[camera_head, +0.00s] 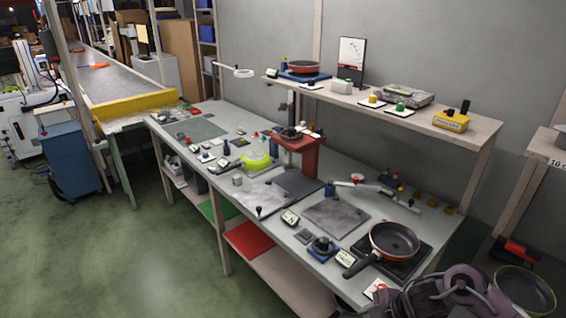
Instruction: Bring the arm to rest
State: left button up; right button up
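One of my arms (452,290), dark purple-grey, comes in at the bottom right edge, in front of the workbench's near right corner. It comes from the right side, so I take it as my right arm. Its fingers cannot be made out, and nothing is clearly seen held by it. My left arm and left gripper are not in view. A red-rimmed frying pan (393,243) sits on a dark square plate at the right end of the bench, close to the arm, with its black handle pointing to the lower left.
A conveyor (115,80) lies at the far left. A round bin (525,290) stands right of the arm. The green floor at left is clear.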

jog(key=s+a+r+m+t, duration=0.25)
jog(key=a+m+t, duration=0.2)
jog(key=a, duration=0.65)
jog(key=s+d+r+m+g+h, duration=0.3)
jog(key=s+d+m+g+h, duration=0.1)
jog(key=s+d+m, duration=0.75)
jog(key=s+a+f+g, duration=0.1)
jog(key=s+f, duration=0.2)
jog(key=f, duration=1.3)
jog(key=s+f+g, duration=0.1)
jog(key=s+f, duration=0.2)
jog(key=f, duration=1.3)
jog(key=s+d+f, duration=0.3)
jog(key=s+f, duration=1.3)
jog(key=s, duration=0.2)
jog(key=shift+f+h+b, duration=0.15)
jog(key=shift+h+b, duration=0.15)
jog(key=shift+b, duration=0.05)
jog(key=shift+g, duration=0.25)
